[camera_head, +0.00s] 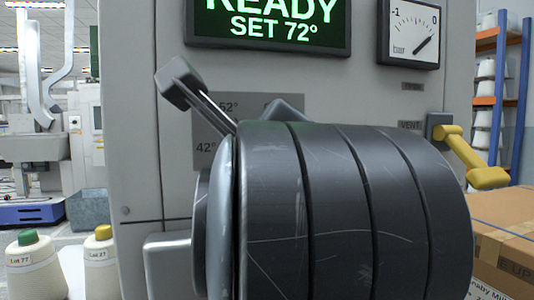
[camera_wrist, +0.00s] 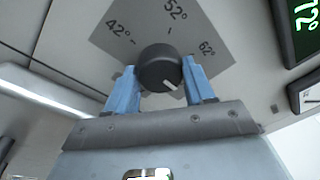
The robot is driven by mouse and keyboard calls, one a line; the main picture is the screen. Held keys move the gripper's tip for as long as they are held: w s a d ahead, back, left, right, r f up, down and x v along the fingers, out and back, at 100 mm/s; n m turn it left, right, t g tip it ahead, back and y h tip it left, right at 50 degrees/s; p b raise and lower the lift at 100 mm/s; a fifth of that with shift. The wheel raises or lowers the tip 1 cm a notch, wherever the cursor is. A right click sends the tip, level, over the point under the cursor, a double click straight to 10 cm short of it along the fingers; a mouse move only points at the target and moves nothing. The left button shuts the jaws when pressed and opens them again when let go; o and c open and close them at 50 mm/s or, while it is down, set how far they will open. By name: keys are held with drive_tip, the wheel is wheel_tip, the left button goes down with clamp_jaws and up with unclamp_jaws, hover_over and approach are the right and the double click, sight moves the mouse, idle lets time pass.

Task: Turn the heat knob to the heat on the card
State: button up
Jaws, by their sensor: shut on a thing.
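The heat knob (camera_wrist: 158,68) is a round dark knob with a white pointer line, seen in the wrist view on a grey dial plate (camera_wrist: 122,22). The plate reads 42°, 52° and 62°. The pointer faces lower right, clockwise past the 62° mark. My gripper (camera_wrist: 158,75) has its two blue fingers shut on opposite sides of the knob. In the head view my arm hides the knob, and part of the plate (camera_head: 207,128) shows behind it. The green display (camera_head: 268,22) reads READY, SET 72°. I cannot make out a card in either view.
A yellow lever (camera_head: 465,160) marked VENT juts out at right, below a pressure gauge (camera_head: 411,33). A cardboard box (camera_head: 510,215) stands at lower right. Two thread cones, one with a green top (camera_head: 30,265) and one yellow-topped (camera_head: 101,262), stand at lower left.

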drive_tip(key=shift+f, duration=0.1)
drive_tip(key=o, duration=1)
drive_tip(key=shift+o, duration=0.2)
